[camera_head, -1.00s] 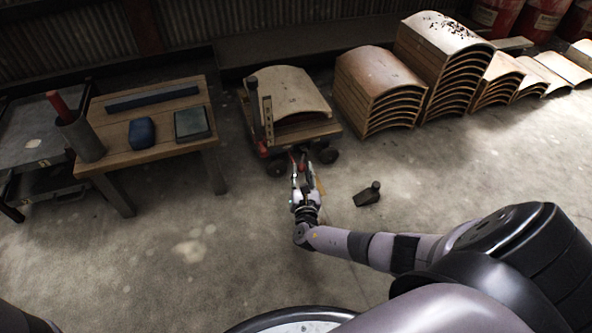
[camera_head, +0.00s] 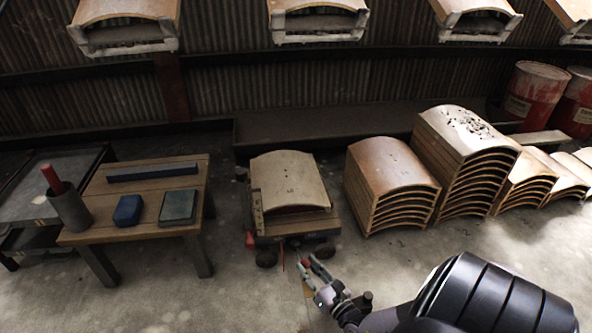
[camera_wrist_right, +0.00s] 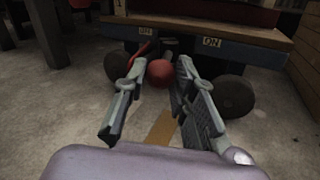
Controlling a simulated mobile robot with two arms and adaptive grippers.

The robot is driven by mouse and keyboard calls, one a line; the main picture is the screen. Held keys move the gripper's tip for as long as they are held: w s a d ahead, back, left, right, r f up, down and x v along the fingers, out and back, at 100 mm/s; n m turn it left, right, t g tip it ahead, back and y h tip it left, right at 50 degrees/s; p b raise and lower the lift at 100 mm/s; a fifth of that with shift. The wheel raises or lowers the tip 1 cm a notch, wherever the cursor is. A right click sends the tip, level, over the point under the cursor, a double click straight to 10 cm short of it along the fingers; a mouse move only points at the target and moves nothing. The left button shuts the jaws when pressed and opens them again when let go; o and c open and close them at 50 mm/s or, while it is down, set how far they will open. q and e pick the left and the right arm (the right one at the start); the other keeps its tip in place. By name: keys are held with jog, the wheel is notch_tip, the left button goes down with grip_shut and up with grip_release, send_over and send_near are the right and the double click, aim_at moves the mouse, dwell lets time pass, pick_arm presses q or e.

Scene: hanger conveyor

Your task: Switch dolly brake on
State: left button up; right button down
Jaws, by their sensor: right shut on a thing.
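The dolly (camera_head: 336,214) stands right of the wooden table, with a curved wooden panel (camera_head: 288,180) on it. In the right wrist view, the dolly's front edge (camera_wrist_right: 180,33) carries an "OFF" label (camera_wrist_right: 146,31) on the left and an "ON" label (camera_wrist_right: 211,42) on the right. A red round knob (camera_wrist_right: 160,73) sits below the edge, between the labels and between two dark wheels. My right gripper (camera_head: 306,261) is low in front of the dolly. My left gripper is not in view.
Stacks of curved panels (camera_head: 392,185) stand right of the dolly. A wooden table (camera_head: 126,235) stands to the left. Panels hang on hangers (camera_head: 318,23) above.

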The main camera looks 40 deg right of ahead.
jog(key=shift+d+y, duration=0.3)
jog(key=shift+d, duration=0.05)
jog(key=c, duration=1.3)
grip_release()
jog(key=shift+a, duration=0.1)
jog(key=shift+s, duration=0.1)
jog(key=s, duration=0.4)
jog(key=s+a, duration=0.1)
jog(key=s, duration=0.2)
jog(key=s+a, duration=0.1)
jog(key=s, duration=0.3)
jog(key=shift+s, duration=0.35)
